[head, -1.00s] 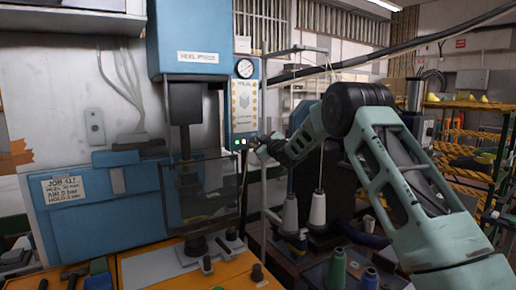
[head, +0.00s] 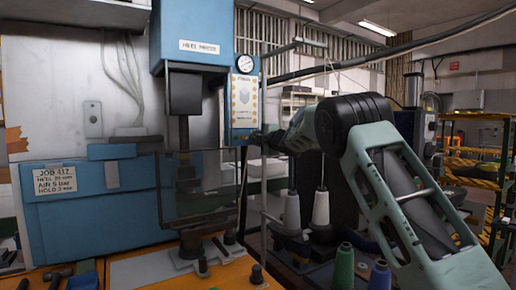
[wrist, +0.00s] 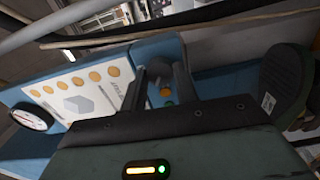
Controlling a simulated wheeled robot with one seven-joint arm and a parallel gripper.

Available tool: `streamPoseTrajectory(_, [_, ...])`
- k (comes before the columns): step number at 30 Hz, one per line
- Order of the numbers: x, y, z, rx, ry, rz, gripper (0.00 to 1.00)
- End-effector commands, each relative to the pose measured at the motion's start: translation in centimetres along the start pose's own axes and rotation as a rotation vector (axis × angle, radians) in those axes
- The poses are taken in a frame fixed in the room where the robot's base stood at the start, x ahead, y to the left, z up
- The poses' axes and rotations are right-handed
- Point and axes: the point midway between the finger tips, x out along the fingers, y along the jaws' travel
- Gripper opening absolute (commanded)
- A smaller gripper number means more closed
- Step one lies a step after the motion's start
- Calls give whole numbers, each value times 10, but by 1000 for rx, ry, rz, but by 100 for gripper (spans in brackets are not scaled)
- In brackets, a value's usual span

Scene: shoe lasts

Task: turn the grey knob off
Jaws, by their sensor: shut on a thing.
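The grey knob (wrist: 181,75) is on the lower part of the blue press's control panel, seen in the wrist view between my fingers. My gripper (wrist: 162,75) is shut on it. An orange spot and a small green light show just beside the knob. In the head view my gripper (head: 256,138) reaches the bottom of the control panel (head: 244,100) from the right. There the knob is too small and covered to make out, and its pointer direction cannot be told.
A round gauge (head: 245,64) sits at the panel's top. The blue heel press (head: 198,35) has a clear guard (head: 190,215) at front left. A thin upright pole stands near my gripper. Thread cones (head: 321,207) and spools (head: 344,265) stand below my arm.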

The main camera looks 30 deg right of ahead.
Motion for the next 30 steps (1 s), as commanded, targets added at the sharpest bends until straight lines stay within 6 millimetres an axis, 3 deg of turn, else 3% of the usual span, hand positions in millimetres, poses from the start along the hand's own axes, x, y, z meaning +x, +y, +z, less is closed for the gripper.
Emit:
streamPoseTrajectory(15, [0, -4, 0, -424, 1, -1, 7])
streamPoseTrajectory(30, [0, -2, -1, -570, 2, -2, 7])
